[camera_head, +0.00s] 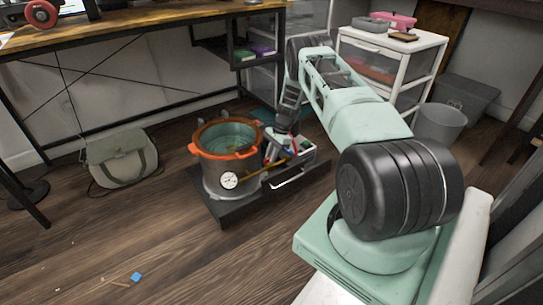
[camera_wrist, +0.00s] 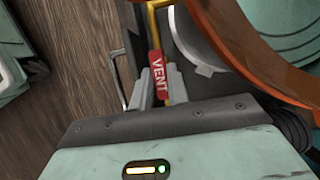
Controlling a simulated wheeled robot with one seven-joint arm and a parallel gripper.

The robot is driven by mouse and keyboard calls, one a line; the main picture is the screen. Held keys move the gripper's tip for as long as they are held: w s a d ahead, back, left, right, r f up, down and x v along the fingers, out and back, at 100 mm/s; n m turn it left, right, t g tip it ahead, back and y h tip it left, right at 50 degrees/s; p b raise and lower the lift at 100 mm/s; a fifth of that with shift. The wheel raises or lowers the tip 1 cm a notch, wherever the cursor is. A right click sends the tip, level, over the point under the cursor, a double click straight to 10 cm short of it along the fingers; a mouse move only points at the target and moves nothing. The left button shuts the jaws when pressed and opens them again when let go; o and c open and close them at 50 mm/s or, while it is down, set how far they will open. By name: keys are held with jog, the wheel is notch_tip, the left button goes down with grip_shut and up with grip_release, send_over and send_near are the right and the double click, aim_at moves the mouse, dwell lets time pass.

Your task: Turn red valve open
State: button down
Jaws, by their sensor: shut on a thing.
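The red valve handle (camera_wrist: 158,78), marked VENT, sits on a yellow pipe (camera_wrist: 155,22) in the wrist view. My gripper (camera_wrist: 160,82) has one finger on each side of the handle and is shut on it. The handle lies nearly in line with the fingers. In the head view my gripper (camera_head: 283,124) reaches down at the right side of a metal pot (camera_head: 213,178) with an orange rim; the valve is mostly hidden there.
The pot stands on a dark low base (camera_head: 232,208) with a gauge on its front. A grey-green bag (camera_head: 122,160) lies to the left. A white drawer unit (camera_head: 390,62) and grey bin (camera_head: 439,124) stand to the right. A wooden desk (camera_head: 150,18) is behind.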

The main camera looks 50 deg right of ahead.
dwell(0.4)
jog(key=c, duration=1.4)
grip_release()
jog(key=shift+o, duration=0.2)
jog(key=p+v, duration=0.5)
jog(key=v, duration=1.2)
jog(key=shift+r, duration=0.15)
